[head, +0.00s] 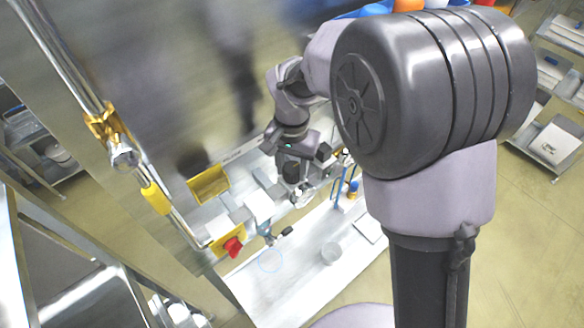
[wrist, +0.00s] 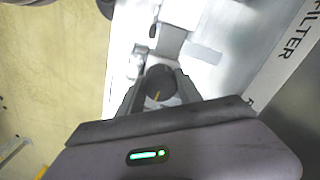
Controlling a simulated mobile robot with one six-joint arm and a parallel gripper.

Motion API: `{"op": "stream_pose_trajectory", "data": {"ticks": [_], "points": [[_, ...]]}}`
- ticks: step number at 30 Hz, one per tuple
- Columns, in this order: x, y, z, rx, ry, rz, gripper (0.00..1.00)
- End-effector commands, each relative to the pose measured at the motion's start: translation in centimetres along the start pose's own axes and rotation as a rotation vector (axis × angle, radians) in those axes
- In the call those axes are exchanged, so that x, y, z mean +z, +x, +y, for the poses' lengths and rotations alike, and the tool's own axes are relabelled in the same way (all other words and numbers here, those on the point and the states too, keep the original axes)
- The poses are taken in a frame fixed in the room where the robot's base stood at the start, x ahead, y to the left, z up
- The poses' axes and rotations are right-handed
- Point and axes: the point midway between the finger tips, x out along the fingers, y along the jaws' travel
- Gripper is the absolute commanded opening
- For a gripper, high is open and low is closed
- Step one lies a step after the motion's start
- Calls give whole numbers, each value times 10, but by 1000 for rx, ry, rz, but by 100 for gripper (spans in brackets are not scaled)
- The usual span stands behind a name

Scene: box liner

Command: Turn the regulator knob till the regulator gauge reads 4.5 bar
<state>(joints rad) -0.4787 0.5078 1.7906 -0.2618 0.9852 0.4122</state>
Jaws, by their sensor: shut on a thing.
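The regulator knob (wrist: 158,79) is a dark round knob with a short yellow mark on its near side. In the wrist view it sits between the two fingertips of my gripper (wrist: 160,88), which is shut on it. In the head view my gripper (head: 291,168) is at the pale panel, and the knob is hard to tell apart from the dark fingers there. I cannot make out the regulator gauge or its reading in either view.
A red handle (head: 233,246) on a yellow plate and a yellow box (head: 208,185) are at the panel's left. A grey cup (head: 331,252) stands on the white bench (head: 290,282). A panel strip (wrist: 291,48) reading FILTER runs beside my gripper. A yellow-banded metal pipe (head: 122,158) stands at left.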

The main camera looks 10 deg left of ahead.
Motion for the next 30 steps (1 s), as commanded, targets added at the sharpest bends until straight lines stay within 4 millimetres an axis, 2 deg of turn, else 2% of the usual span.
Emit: {"op": "stream_pose_trajectory", "data": {"ticks": [1,2,5,14,17,20,30], "points": [[-1,0,0,0,0,2,1],[-1,-1,0,0,0,2,45],[-1,0,0,0,0,1,63],[0,-1,0,0,1,1,63],[-1,-9,0,-2,0,3,63],[-1,-29,-1,-3,0,6,63],[-1,-130,0,-3,0,5,63]]}}
